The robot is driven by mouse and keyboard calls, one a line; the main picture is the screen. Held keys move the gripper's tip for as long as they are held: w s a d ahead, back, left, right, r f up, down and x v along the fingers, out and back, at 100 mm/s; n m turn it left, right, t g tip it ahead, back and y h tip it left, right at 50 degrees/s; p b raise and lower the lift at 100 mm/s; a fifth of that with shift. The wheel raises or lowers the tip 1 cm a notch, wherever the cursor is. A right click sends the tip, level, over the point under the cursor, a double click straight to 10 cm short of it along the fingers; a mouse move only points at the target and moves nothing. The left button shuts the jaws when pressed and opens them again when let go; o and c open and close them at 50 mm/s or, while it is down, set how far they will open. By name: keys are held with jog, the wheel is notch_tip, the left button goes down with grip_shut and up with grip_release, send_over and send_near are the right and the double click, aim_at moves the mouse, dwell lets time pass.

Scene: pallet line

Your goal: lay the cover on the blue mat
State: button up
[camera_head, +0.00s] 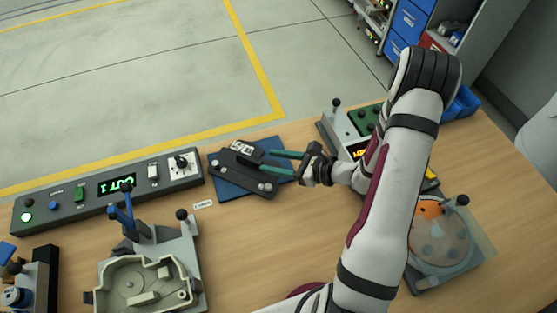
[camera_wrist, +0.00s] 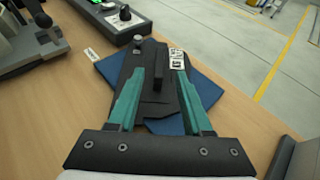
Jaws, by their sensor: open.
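The cover (camera_head: 237,174) is a dark, flat, angular part with small knobs and a white printed label. It lies on the blue mat (camera_head: 235,191), turned at an angle to it, in the middle of the bench. In the wrist view the cover (camera_wrist: 153,82) sits between my two teal fingers, and the blue mat (camera_wrist: 205,91) shows on both sides. My gripper (camera_head: 264,161) is open, its fingers reaching over the mat from the right, one on each side of part of the cover. I cannot tell whether the fingers touch it.
A control panel (camera_head: 95,195) with a green display stands left of the mat. A grey fixture with an open housing (camera_head: 150,285) is at the lower left. A fixture with a round clear disc (camera_head: 440,240) is at the right. Bare wood lies in front of the mat.

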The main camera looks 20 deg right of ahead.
jog(key=s+a+r+n+g+y, duration=0.1)
jog(key=s+a+r+n+g, duration=0.7)
jog(key=s+a+r+n, duration=0.4)
jog(key=s+d+r+n+g+h, duration=0.1)
jog(key=s+d+r+n+h, duration=0.1)
jog(key=s+n+h, duration=0.2)
jog(key=s+d+r+n+h, duration=0.2)
jog(key=s+d+n+h, duration=0.1)
jog(key=s, duration=0.5)
jog(key=shift+r+n+g+h, duration=0.25)
jog(key=shift+n+g+h, duration=0.15)
jog(key=shift+n+h, duration=0.65)
jog(key=shift+d, duration=0.1)
